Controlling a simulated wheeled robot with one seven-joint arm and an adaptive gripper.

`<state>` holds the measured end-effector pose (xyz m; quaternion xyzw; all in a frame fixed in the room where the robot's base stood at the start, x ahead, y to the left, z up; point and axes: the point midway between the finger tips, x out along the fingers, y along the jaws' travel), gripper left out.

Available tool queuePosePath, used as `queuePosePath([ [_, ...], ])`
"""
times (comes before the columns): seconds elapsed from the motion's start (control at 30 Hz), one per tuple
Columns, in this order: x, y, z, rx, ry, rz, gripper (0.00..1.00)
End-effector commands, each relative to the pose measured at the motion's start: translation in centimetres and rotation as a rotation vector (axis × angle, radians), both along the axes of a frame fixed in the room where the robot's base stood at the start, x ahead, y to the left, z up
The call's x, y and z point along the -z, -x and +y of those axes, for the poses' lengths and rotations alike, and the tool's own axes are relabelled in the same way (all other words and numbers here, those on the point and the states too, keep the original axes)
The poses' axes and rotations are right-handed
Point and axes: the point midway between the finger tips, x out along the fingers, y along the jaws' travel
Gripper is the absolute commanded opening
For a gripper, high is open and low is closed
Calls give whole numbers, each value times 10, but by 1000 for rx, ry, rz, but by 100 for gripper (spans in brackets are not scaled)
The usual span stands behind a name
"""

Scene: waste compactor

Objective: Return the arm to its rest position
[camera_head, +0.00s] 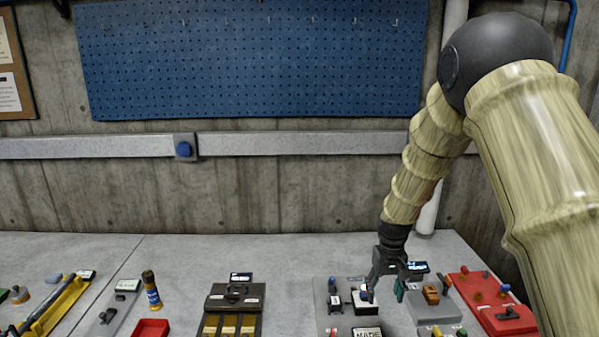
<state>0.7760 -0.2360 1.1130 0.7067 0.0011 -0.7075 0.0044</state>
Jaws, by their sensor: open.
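My arm comes in from the right and reaches down over the table (285,262). My gripper (384,290) is at its lower end, right over a grey control panel (322,305) at the right of the table. Its fingers point down and are apart, with nothing seen held between them. One finger is close to a white-and-black block with a button (363,298) on the panel; whether it touches cannot be told.
Right of my gripper stand a grey box with an orange part (431,293) and a red panel (492,303). To the left are a dark case (233,297), a red tray (151,328), a dark cylinder (151,290) and a yellow holder (62,305). The table's back strip is clear.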

Motion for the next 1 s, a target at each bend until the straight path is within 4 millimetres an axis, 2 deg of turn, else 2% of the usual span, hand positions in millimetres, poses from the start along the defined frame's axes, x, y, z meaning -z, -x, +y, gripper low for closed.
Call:
queuePosePath([
  [0.03,15,6,0,1,0,5,61],
  [0.17,49,20,0,2,3,6,61],
  [0.23,73,31,0,3,4,7,61],
  [0.47,179,92,-1,9,9,13,61],
  [0.6,237,136,-2,14,11,12,61],
  [0.77,297,193,-2,18,12,13,61],
  [0.87,333,236,-1,20,11,13,61],
  [1.0,378,304,1,26,7,16,61],
])
